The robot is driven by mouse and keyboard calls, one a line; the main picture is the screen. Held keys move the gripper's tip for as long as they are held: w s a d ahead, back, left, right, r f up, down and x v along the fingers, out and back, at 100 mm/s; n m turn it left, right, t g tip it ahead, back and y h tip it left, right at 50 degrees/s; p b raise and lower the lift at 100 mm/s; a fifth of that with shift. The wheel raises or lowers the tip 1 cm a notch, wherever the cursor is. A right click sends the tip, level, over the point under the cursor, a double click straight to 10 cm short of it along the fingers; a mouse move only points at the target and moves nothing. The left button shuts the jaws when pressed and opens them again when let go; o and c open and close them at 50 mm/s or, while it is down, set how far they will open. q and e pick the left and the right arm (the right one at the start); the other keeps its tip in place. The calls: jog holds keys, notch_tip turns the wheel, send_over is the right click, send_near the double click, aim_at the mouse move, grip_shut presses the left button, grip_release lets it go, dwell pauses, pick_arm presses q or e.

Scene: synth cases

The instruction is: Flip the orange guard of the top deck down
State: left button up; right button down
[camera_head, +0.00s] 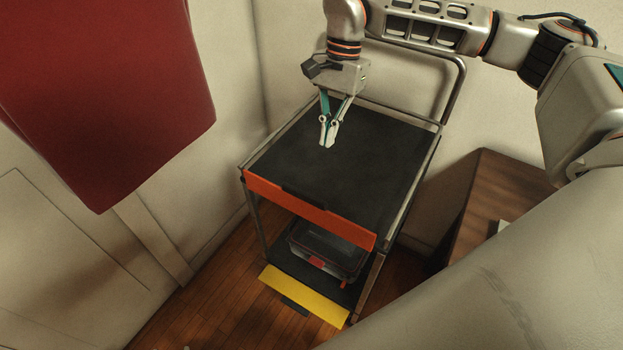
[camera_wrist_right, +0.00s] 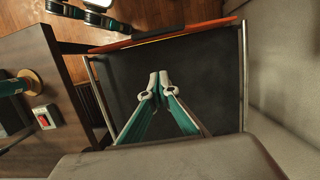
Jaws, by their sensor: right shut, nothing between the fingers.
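The cart's top deck (camera_head: 350,165) is a black surface in a metal frame; it also shows in the right wrist view (camera_wrist_right: 200,85). The orange guard (camera_head: 310,212) runs along its front edge and appears to stand up, with a dark tab (camera_head: 305,194) at its upper edge. The guard shows edge-on at the far side of the deck in the right wrist view (camera_wrist_right: 165,36). My right gripper (camera_head: 326,144) is shut and empty above the back left part of the deck, apart from the guard; its fingertips show in the right wrist view (camera_wrist_right: 159,80). My left gripper is not seen.
A yellow guard (camera_head: 303,294) hangs outward at the lower deck, below a clear bin (camera_head: 325,252). A cart handle (camera_head: 455,92) rises at the back. A dark red body (camera_head: 110,90) fills the upper left. A brown wooden table (camera_head: 482,190) stands close on the right. The top deck is bare.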

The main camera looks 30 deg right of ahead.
send_near(304, 206)
jog(key=d+f, duration=0.1)
jog(key=w+d+f, duration=0.2)
jog(key=d+f, duration=0.1)
jog(key=shift+d+b, duration=0.1)
jog(key=shift+b, duration=0.25)
jog(key=s+a, duration=0.2)
jog(key=a, duration=0.1)
jog(key=shift+a, duration=0.2)
jog(key=shift+a+r+p, duration=0.1)
jog(key=shift+p, duration=0.2)
